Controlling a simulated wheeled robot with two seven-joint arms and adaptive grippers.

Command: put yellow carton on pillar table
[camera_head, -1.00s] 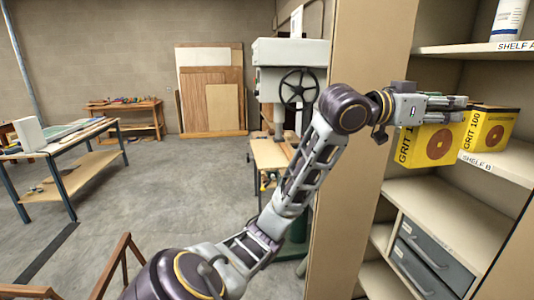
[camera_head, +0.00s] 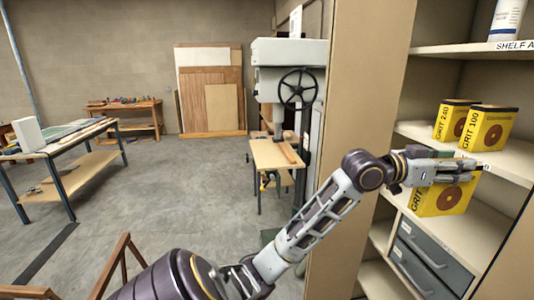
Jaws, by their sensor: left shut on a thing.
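My left gripper (camera_head: 468,170) is shut on a yellow carton (camera_head: 440,201) marked GRIT with a brown disc picture. I cannot tell for sure whether this is the pillar table. My right gripper is not in view.
Two more yellow cartons, GRIT 240 (camera_head: 452,118) and GRIT 100 (camera_head: 489,128), stand on shelf B. Grey drawers (camera_head: 430,258) sit below. The shelving's tall side panel (camera_head: 365,100) stands between the shelves and the drill press (camera_head: 290,75).

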